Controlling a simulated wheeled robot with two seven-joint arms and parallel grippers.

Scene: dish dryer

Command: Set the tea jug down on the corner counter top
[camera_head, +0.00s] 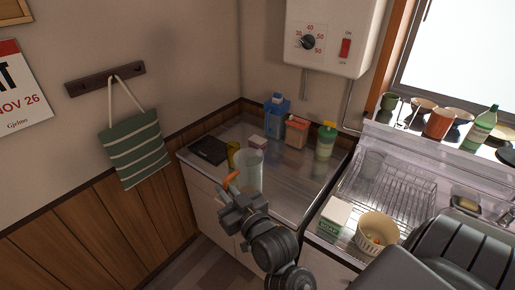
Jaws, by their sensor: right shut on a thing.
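The tea jug (249,168) looks like a clear container, with an orange part (231,179) at its lower left. My right gripper (233,202) is shut on it, at the front edge of the corner counter top (204,172). The gripper hides the jug's lower part. I cannot tell whether the jug touches the counter or hangs in front of it. My left gripper is not in view.
A wire dish rack (412,190) lies to the right. The counter's right front part is clear.

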